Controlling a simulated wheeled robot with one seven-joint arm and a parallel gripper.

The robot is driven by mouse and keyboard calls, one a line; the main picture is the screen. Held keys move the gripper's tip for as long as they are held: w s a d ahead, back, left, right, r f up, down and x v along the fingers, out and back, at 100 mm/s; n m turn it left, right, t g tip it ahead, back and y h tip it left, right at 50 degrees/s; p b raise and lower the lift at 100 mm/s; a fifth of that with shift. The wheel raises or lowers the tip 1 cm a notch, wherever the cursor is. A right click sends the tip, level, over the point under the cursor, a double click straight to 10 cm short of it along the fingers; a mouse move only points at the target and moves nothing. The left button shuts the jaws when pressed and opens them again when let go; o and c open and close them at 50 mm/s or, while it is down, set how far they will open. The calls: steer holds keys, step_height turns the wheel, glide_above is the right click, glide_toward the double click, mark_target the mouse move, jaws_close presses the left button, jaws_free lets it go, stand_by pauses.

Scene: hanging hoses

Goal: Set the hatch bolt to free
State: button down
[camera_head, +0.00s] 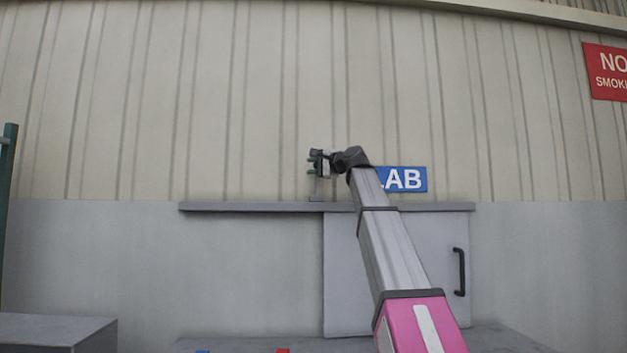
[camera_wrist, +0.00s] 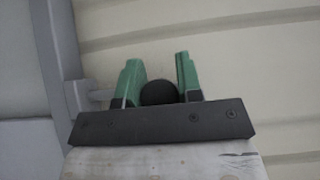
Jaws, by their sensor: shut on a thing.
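The hatch is a grey sliding panel (camera_head: 345,280) under a grey rail (camera_head: 250,207), with a black handle (camera_head: 459,271) on its right. The bolt (camera_head: 316,190) shows as a small grey upright piece on the rail, just below my gripper (camera_head: 312,161). In the wrist view my gripper's green fingers (camera_wrist: 160,84) are on either side of a dark round knob (camera_wrist: 158,92), and they are shut on it. A grey stem (camera_wrist: 101,95) runs from a bracket (camera_wrist: 76,96) towards the left finger. The knob's far side and its join to the stem are hidden.
A blue LAB sign (camera_head: 405,179) is partly covered by my arm. A red no-smoking sign (camera_head: 608,72) is at upper right. A grey box (camera_head: 55,332) and a green post (camera_head: 8,170) stand at left. The wall left of my gripper is clear.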

steer(key=shift+r, duration=0.25)
steer(key=c, duration=1.1)
jaws_free()
steer(key=shift+d, duration=0.1)
steer(key=shift+s+d+f, duration=0.1)
steer(key=shift+s+d, duration=0.2)
steer(key=shift+s, duration=0.05)
steer(key=v, duration=0.9)
steer(key=shift+s+d, duration=0.3)
